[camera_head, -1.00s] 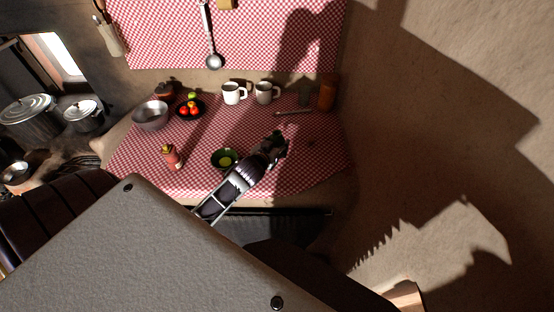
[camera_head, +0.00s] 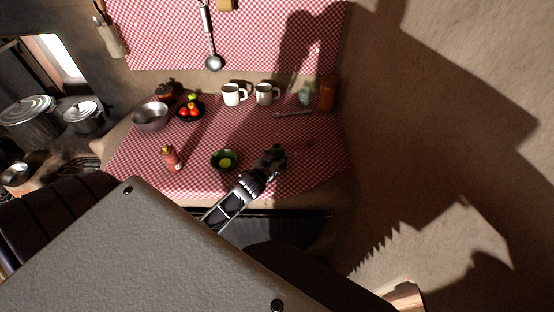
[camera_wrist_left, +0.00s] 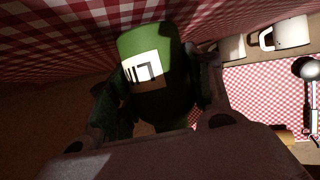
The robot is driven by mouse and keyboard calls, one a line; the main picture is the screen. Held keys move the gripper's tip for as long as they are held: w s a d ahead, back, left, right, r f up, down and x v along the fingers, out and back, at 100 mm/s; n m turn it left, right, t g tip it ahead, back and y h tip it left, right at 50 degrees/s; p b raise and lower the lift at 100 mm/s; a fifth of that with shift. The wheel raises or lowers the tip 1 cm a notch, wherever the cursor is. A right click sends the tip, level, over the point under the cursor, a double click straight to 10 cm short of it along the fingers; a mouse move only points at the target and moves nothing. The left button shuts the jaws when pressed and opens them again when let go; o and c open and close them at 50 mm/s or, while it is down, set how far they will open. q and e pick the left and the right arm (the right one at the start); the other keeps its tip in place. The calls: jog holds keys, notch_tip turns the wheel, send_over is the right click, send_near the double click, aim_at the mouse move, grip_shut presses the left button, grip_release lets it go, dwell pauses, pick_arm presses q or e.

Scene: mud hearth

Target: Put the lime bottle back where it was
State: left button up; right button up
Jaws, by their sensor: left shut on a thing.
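The lime bottle (camera_wrist_left: 152,65) is a green bottle with a white label with dark marks, seen close up in the left wrist view. It sits between the two fingers of my left gripper (camera_wrist_left: 160,112), which is shut on it. In the head view my left gripper (camera_head: 276,154) is over the right part of the checked tablecloth, right of the green bowl (camera_head: 215,163). There the bottle cannot be told apart from the dark fingers. Whether its base touches the cloth is unclear. My right gripper is not in view.
At the back stand two white mugs (camera_head: 231,95), a pale glass (camera_head: 305,95) and an orange jar (camera_head: 327,94). A spoon-like utensil (camera_head: 294,114) lies in front of them. A red bottle (camera_head: 171,158), metal bowl (camera_head: 150,116) and fruit bowl (camera_head: 181,115) are left. Cloth behind my gripper is clear.

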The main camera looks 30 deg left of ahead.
pick_arm(q)
jog(key=shift+f, duration=0.45)
jog(key=shift+f, duration=0.2)
jog(key=o, duration=1.1)
jog(key=shift+s+r, duration=0.1)
jog(key=shift+r, duration=0.1)
jog(key=shift+v, duration=5.9)
